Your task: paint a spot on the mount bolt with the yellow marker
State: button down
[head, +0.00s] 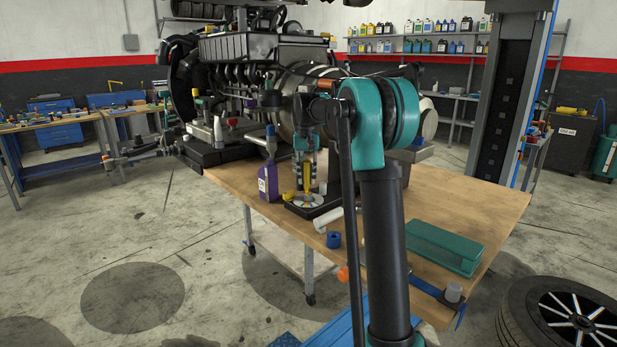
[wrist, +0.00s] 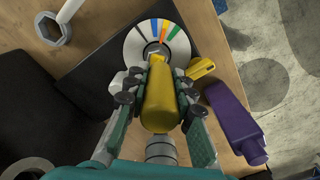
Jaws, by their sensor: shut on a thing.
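My gripper (wrist: 160,88) is shut on the yellow marker (wrist: 160,105), one row of finger pads on each side of it. The marker points away from the wrist, down toward a pale round disc (wrist: 134,48) with coloured stripes. A small grey piece, perhaps the mount bolt (wrist: 153,47), shows at the disc's middle just beyond the marker's tip. I cannot tell whether the tip touches it, and no paint spot is clear. In the head view, my gripper (head: 306,170) holds the marker (head: 308,182) upright over the disc (head: 303,201).
A purple bottle (wrist: 232,118) stands close on the right in the wrist view, with a small yellow piece (wrist: 201,67) beside the disc. A green case (head: 443,247) and a blue ring (head: 333,240) lie on the wooden bench (head: 490,208). A large engine (head: 255,50) stands behind.

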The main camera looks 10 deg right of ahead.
aim_at(307, 161)
jog(key=shift+d, duration=0.15)
jog(key=shift+s+d, duration=0.1)
jog(key=shift+d, duration=0.25)
jog(key=shift+a, duration=0.15)
jog(key=shift+a, duration=0.35)
jog(key=shift+r, duration=3.55)
